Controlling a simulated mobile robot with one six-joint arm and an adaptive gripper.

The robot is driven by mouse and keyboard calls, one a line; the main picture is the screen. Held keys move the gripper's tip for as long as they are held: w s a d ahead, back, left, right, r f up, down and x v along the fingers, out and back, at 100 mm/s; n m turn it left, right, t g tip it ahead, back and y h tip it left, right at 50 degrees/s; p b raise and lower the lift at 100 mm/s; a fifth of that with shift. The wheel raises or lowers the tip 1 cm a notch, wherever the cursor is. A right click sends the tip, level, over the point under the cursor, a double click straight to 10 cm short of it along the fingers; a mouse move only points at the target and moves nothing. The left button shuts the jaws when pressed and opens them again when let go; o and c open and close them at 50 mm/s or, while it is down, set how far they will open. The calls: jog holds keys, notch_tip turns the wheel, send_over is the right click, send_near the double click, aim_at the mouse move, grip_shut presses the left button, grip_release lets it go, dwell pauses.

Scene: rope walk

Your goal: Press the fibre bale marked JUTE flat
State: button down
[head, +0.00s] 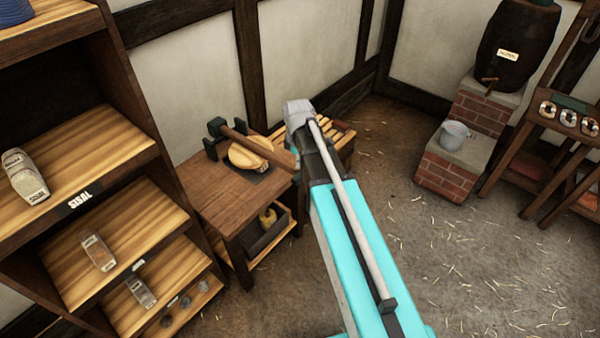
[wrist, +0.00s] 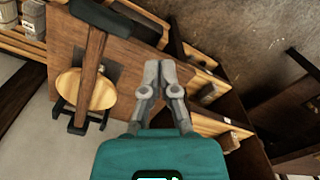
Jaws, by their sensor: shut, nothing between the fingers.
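I cannot make out the mark JUTE on anything. Wrapped bales lie on the shelf unit at left in the head view: a large one (head: 24,175) on the board labelled SISAL, and smaller ones (head: 98,252) (head: 140,291) lower down. Their own marks are too small to read. A wooden lever (head: 228,137) with a dark block at its end lies across a pale rounded piece (head: 247,155) on a small bench (head: 208,185). My gripper (wrist: 168,66) is shut and empty, beside the lever and above the bench in the wrist view.
The shelf unit (head: 110,150) stands close to the bench's left. A slatted wooden rack (head: 341,142) sits behind my arm. A barrel (head: 515,48) on brick steps, a grey bucket (head: 455,135) and a wooden stand (head: 545,125) are at right. The straw-strewn floor (head: 460,260) is open.

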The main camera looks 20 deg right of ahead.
aim_at(300, 177)
jog(key=w+d+r+n+p, duration=0.1)
jog(key=w+n, duration=0.6)
jog(key=n, duration=0.4)
jog(key=shift+d, duration=0.25)
jog(key=f+b, duration=1.3)
jog(key=b, duration=0.1)
jog(key=shift+s+d+f, duration=0.15)
jog(key=shift+s+f, duration=0.05)
jog(key=shift+f, duration=0.15)
dwell(0.3)
dwell(0.5)
